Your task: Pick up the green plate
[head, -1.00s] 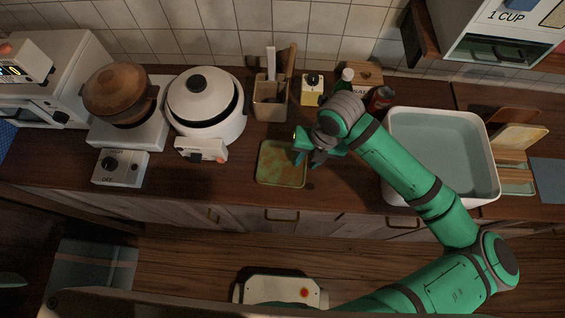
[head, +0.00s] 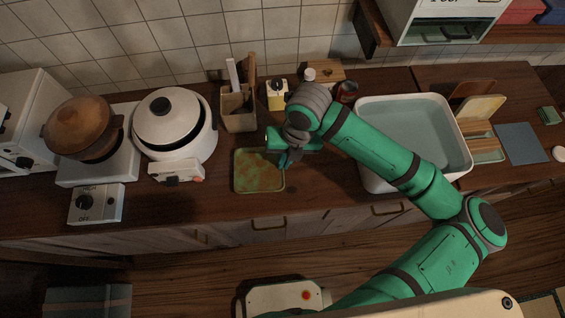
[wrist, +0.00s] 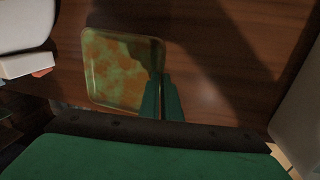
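The green plate (head: 258,171) is square, mottled green and brown, and lies flat on the wooden counter in the head view. It also shows in the wrist view (wrist: 118,68), left of and under my fingers. My gripper (head: 284,160) points down at the plate's right edge. In the wrist view my two green fingers (wrist: 162,92) are close together, one on either side of the plate's right rim, and look shut on it. The exact contact is partly hidden by the fingers.
A white rice cooker (head: 174,130) stands left of the plate. A utensil holder (head: 238,110) and a yellow-white box (head: 277,97) stand behind it. A white water-filled basin (head: 368,180) is to the right. The counter's front edge is close below the plate.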

